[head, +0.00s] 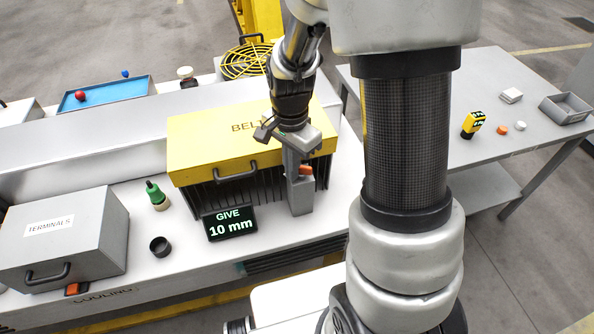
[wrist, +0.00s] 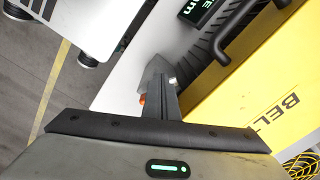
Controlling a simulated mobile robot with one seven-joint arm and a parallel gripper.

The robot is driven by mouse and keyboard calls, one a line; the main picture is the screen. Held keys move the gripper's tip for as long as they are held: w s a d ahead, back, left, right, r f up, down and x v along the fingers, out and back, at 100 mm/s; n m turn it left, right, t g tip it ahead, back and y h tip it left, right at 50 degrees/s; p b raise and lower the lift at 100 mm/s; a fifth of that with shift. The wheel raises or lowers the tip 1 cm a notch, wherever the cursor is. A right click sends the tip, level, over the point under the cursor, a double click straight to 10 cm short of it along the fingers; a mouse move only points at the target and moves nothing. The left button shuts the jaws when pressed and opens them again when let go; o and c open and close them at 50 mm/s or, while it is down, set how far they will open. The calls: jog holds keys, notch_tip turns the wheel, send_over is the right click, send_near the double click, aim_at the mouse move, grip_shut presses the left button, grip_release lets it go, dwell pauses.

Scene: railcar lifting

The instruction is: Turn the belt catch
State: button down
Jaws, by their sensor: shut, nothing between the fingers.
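The yellow belt cover (head: 215,135), with part of its lettering hidden by my arm, is closed over a dark ribbed body on the bench. It also shows in the wrist view (wrist: 235,85). A small orange piece (head: 305,171), which looks like the belt catch, is at the cover's front right. It shows beside my fingers in the wrist view (wrist: 142,98), mostly hidden. My gripper (head: 297,180) is shut and empty, pointing down at the cover's front right corner. Its fingers show in the wrist view (wrist: 160,90). I cannot tell whether they touch the orange piece.
A display (head: 230,223) reading "GIVE 10 mm" stands just left of my gripper. A grey TERMINALS box (head: 100,235), a green-topped bottle (head: 157,195) and a black ring (head: 160,247) are further left. A yellow fan guard (head: 245,62) is behind. A side table (head: 480,80) stands right.

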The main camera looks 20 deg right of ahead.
jog(key=shift+w, duration=0.15)
jog(key=shift+w+a, duration=0.1)
jog(key=shift+w, duration=0.5)
dwell(0.5)
jog(key=shift+w+d, duration=0.3)
jog(key=shift+w, duration=0.3)
dwell(0.8)
jog(key=shift+w+d, duration=0.15)
jog(key=shift+w, duration=0.05)
jog(key=shift+r, duration=0.1)
notch_tip(320, 180, up, 8)
jog(key=a+p, duration=0.2)
jog(key=p, duration=0.4)
jog(key=shift+s, duration=0.15)
dwell(0.4)
